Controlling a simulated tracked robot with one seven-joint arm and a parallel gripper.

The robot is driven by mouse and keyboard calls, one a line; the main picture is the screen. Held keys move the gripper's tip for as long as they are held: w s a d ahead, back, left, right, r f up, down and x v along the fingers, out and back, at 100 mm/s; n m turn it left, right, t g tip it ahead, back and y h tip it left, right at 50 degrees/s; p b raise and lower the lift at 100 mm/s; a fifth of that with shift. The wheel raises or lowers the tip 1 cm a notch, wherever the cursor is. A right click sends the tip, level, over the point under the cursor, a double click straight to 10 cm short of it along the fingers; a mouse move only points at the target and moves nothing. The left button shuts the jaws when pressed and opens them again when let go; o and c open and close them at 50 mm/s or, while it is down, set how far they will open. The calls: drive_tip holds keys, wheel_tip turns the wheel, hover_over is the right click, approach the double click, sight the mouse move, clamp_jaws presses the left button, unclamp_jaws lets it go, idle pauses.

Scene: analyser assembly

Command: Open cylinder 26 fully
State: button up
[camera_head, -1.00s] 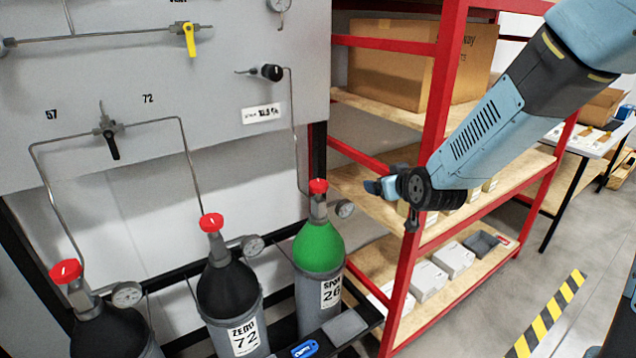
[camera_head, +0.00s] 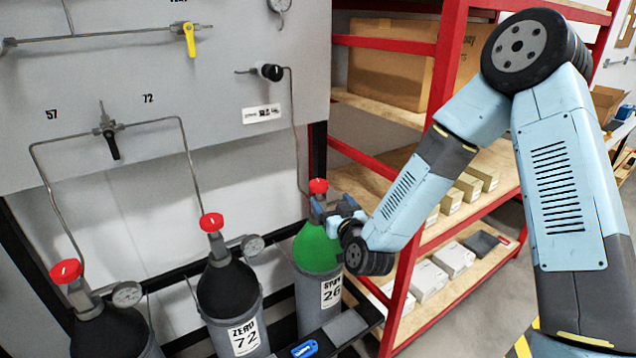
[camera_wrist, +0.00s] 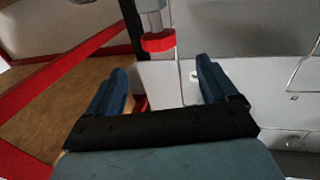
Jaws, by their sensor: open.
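Cylinder 26 (camera_head: 318,252) has a green shoulder and a grey lower body labelled "SPAN 26". It stands upright at the right end of the row of cylinders. Its red valve knob (camera_head: 318,186) is on top, and it also shows in the wrist view (camera_wrist: 158,41), beyond the fingertips and between them in the picture. My gripper (camera_head: 335,205) is beside the cylinder's neck, just right of and below the knob. In the wrist view my gripper (camera_wrist: 160,78) has two blue fingers spread wide with nothing between them. The cylinder's gauge is hidden behind my gripper.
Cylinder 72 (camera_head: 228,290) and another dark cylinder (camera_head: 108,335) stand to the left, each with a red knob. A thin pipe (camera_head: 293,130) runs down the panel near cylinder 26. A red-framed shelf (camera_head: 440,60) with boxes stands close on the right.

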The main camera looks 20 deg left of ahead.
sight(316, 179)
drive_tip(key=x, duration=1.3)
drive_tip(key=c, duration=0.9)
drive_tip(key=shift+w+d+f, duration=0.1)
drive_tip(key=shift+d, duration=0.1)
drive_tip(key=shift+c, duration=0.3)
drive_tip(key=shift+a, duration=0.1)
